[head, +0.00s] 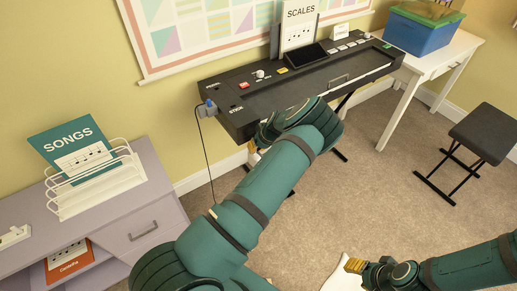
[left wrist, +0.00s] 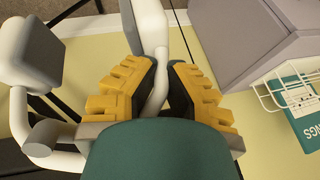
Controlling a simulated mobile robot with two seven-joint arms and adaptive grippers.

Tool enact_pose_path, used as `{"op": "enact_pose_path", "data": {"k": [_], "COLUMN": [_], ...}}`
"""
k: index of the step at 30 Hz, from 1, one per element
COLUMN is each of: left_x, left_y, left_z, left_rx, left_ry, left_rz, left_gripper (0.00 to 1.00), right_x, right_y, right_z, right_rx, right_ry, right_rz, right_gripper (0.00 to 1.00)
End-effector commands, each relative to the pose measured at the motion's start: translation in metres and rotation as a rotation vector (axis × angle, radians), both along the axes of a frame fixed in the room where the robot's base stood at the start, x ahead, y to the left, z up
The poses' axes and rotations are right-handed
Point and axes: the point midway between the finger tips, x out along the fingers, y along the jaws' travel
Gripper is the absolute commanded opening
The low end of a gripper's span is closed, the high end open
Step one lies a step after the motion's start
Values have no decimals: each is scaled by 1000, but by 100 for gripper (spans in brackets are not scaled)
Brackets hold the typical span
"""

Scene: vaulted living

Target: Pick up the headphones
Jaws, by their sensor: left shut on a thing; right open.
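The headphones (left wrist: 147,28) show close up in the left wrist view as pale grey and white rounded parts, with a light-coloured piece running down between my yellow fingers. My left gripper (left wrist: 163,78) is shut on that piece. In the head view, my left gripper (head: 253,153) is by the front left end of the keyboard, mostly hidden behind my own arm; the headphones are largely hidden there. My right gripper (head: 357,266) is open and empty, low at the bottom right over the carpet.
A black keyboard (head: 262,98) on a dark stand is against the wall. A lilac cabinet (head: 155,205) with a white rack (head: 105,185) and songbook (head: 70,140) stands at left. A white table (head: 425,62) with a blue box (head: 415,35) and a black stool (head: 485,132) are at right. The carpet between is clear.

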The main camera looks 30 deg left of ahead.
Motion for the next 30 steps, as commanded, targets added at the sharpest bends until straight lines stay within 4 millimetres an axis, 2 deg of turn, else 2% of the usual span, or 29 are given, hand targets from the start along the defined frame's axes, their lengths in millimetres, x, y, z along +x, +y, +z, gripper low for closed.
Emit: {"op": "enact_pose_path", "data": {"k": [3, 5, 24, 30], "left_x": [0, -2, -54, -65], "left_y": [1, -8, -132, -157], "left_z": [13, 12, 12, 11], "left_rx": [1, 0, 1, 2], "left_ry": [-3, 0, 2, -1], "left_rz": [2, -1, -3, -1], "left_gripper": [0, 0, 0, 0], "right_x": [-1, -1, -4, -5], "right_y": [0, 0, 1, 1], "right_z": [4, 5, 22, 24], "right_rx": [0, 0, 3, 3], "right_ry": [2, 2, 11, 12], "right_rz": [1, 1, 2, 2], "right_gripper": [47, 47, 47, 47]}}
